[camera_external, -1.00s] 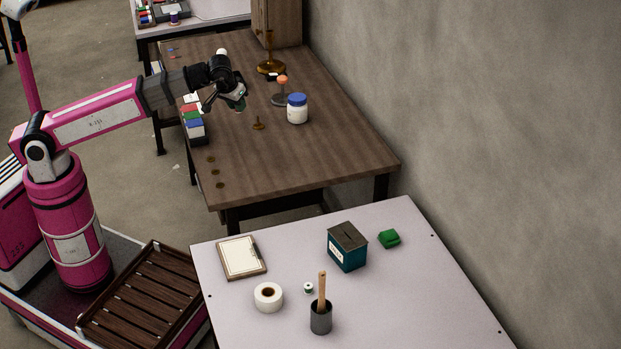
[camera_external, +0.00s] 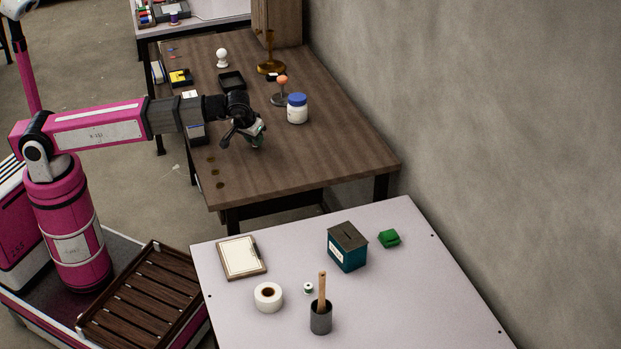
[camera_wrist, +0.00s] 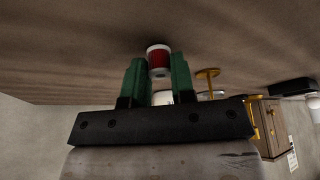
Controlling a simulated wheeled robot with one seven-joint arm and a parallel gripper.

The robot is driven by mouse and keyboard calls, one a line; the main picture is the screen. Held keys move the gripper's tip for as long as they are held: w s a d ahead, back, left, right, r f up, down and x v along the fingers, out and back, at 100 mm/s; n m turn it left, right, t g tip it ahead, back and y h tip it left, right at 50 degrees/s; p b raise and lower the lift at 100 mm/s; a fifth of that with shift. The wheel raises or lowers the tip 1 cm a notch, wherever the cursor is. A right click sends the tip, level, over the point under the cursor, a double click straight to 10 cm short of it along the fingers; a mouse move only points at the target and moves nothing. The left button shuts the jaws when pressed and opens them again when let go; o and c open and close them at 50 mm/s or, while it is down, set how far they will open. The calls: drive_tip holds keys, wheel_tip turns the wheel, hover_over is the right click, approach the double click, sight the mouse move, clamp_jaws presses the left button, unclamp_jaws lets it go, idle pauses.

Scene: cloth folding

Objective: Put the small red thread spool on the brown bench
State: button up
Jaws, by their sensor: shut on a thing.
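The small red thread spool (camera_wrist: 158,57), red with white ends, is between the green fingertips of my gripper (camera_wrist: 158,75) in the wrist view. My gripper is shut on it. In the outside view my gripper (camera_external: 256,141) points down over the near-left part of the brown bench (camera_external: 320,165). The spool cannot be made out clearly there, and I cannot tell whether it touches the bench top.
A white jar with a blue lid (camera_external: 297,109) and an orange-topped stand (camera_external: 281,92) are behind my gripper. A black tray (camera_external: 232,81) is farther back. Dark round discs (camera_external: 215,172) lie at the left edge. The bench's near right is clear.

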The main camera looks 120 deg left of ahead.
drive_tip(key=shift+f, duration=0.2)
drive_tip(key=o, duration=0.9)
drive_tip(key=v, duration=1.2)
drive_tip(key=shift+s+r, duration=0.1)
